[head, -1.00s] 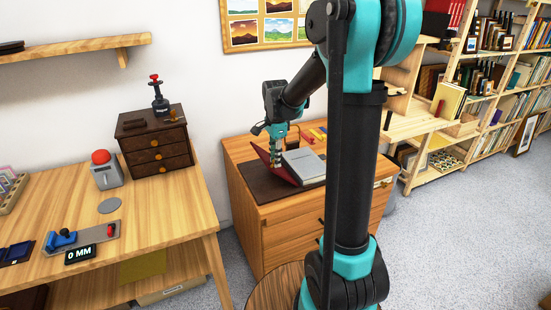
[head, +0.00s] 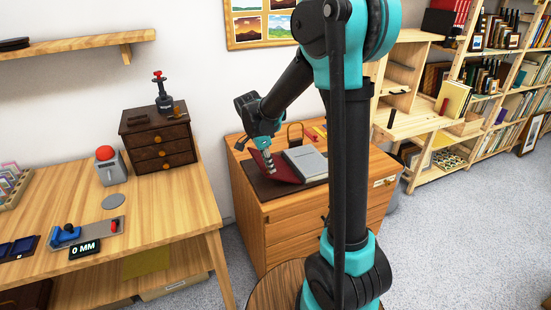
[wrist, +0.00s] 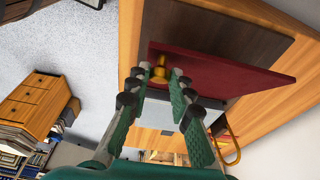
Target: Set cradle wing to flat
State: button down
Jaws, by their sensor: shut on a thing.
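The dark red cradle wing (head: 287,170) is on the left side of the cradle, next to a grey book (head: 306,162). It leans low over the dark brown mat (head: 264,188); I cannot tell whether it lies fully flat. In the wrist view the wing (wrist: 235,71) shows as a broad red panel with a brass knob (wrist: 160,70) at its edge. My gripper (head: 269,170) is at the wing's left edge. In the wrist view my gripper's green fingers (wrist: 160,76) are shut on the knob, one on each side.
The cradle stands on a wooden drawer cabinet (head: 310,199). To the left, a wooden table (head: 160,205) carries a small drawer chest (head: 158,142), a red-button box (head: 108,164) and a "0 MM" display (head: 84,249).

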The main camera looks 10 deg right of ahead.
jog(key=a+f, duration=0.1)
jog(key=f, duration=0.1)
jog(key=a+f, duration=0.1)
jog(key=f, duration=0.1)
jog(key=s+a+f, duration=0.1)
jog(key=a+f, duration=0.1)
jog(key=shift+f, duration=0.1)
jog(key=shift+s+a+f, duration=0.1)
jog(key=shift+a+f, duration=0.15)
jog(key=shift+f, duration=0.35)
jog(key=shift+s+a+f, duration=0.1)
jog(key=shift+a+f, duration=0.1)
jog(key=shift+f, duration=0.35)
jog(key=c, duration=1.4)
grip_release()
jog(key=shift+o, duration=0.3)
jog(key=shift+r, duration=0.3)
jog(key=v, duration=1.1)
jog(key=shift+a+r, duration=0.15)
jog(key=shift+r, duration=0.05)
